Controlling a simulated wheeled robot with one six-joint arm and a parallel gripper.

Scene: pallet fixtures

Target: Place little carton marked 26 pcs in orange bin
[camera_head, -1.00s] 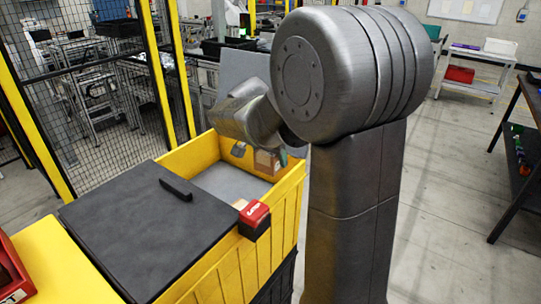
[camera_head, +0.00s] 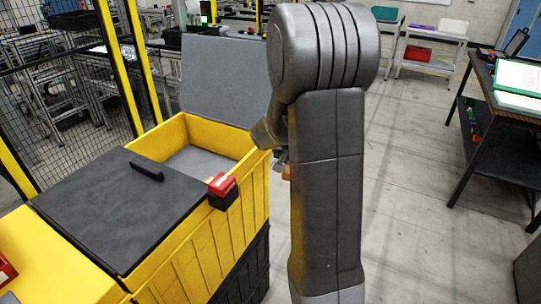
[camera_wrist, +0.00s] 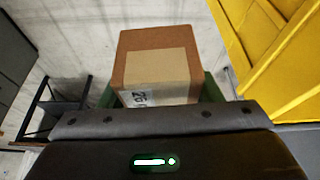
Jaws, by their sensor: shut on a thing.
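A small brown carton (camera_wrist: 155,62) with a lighter tape band and a label reading 26 fills the middle of the wrist view. My gripper (camera_wrist: 158,88) is shut on it, with green fingers at its two sides. In the head view my gripper (camera_head: 282,164) is mostly hidden behind my arm. Only a sliver of the carton (camera_head: 286,173) shows there, just outside the right wall of the yellow bin. I see no clearly orange bin in these frames.
The yellow bin (camera_head: 225,235) is open at its far part, with a black handled lid (camera_head: 120,205) over the near part. A red-and-black box (camera_head: 222,190) sits at its right rim. A dark table (camera_head: 490,130) stands at right. The floor (camera_head: 410,190) between is clear.

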